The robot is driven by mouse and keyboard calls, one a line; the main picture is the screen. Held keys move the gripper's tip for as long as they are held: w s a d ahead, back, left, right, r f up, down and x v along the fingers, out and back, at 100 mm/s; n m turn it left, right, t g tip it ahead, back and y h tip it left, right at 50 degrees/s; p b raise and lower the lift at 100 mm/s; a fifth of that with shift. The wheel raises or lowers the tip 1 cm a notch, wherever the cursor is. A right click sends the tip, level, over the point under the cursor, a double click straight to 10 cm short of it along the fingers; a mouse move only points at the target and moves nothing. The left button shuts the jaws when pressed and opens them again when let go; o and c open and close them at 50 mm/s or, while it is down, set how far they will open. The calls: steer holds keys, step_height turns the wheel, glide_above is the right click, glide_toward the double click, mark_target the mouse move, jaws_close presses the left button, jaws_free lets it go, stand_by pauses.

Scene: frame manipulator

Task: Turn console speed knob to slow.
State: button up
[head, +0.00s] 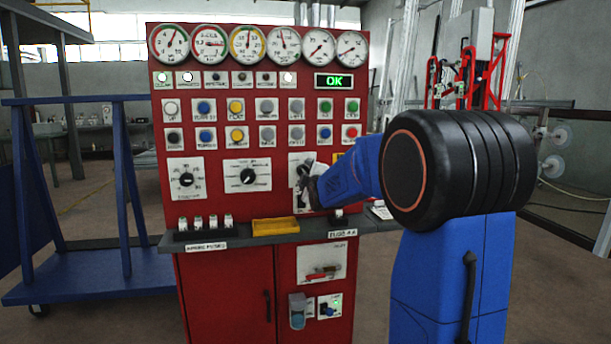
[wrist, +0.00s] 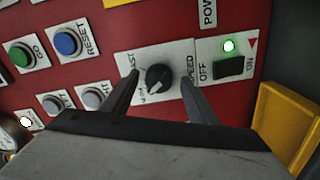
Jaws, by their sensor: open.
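The speed knob (wrist: 158,77) is black and round on a white plate (wrist: 180,56) marked FAST and SPEED in the wrist view. Smaller lettering on the plate is hard to read, and I cannot tell the knob's setting for sure. My gripper (wrist: 160,76) is open, with one dark finger on each side of the knob. Gaps show between the fingers and the knob, so it does not look gripped. In the head view my gripper (head: 309,188) is in front of the red console (head: 220,158), and my blue and black arm partly hides this area.
A power switch (wrist: 229,66) with a lit green lamp (wrist: 228,45) sits close to the right finger. Blue, green and grey buttons lie to the left. A yellow tray (head: 275,226) rests on the console shelf. A blue frame (head: 127,190) stands at left.

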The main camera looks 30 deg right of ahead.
steer(key=v, duration=1.7)
steer(key=shift+r, duration=0.1)
steer(key=s+a+f+m+g+y, duration=0.1)
steer(key=s+a+f+m+g, duration=0.2)
steer(key=s+a+f, duration=0.3)
steer(key=s+a+f+m+g+y, duration=0.2)
steer(key=s+a+f+m+g, duration=0.2)
steer(key=s+f, duration=0.5)
steer(key=s+a+f+m+g+y, duration=0.2)
steer(key=s+a+f+m+g, duration=0.2)
steer(key=s, duration=1.6)
steer(key=a+f+g, duration=0.1)
steer(key=a+f, duration=0.2)
steer(key=f, duration=0.1)
steer(key=shift+s+a+g, duration=0.25)
steer(key=shift+a+g, duration=0.05)
steer(key=shift+a, duration=0.05)
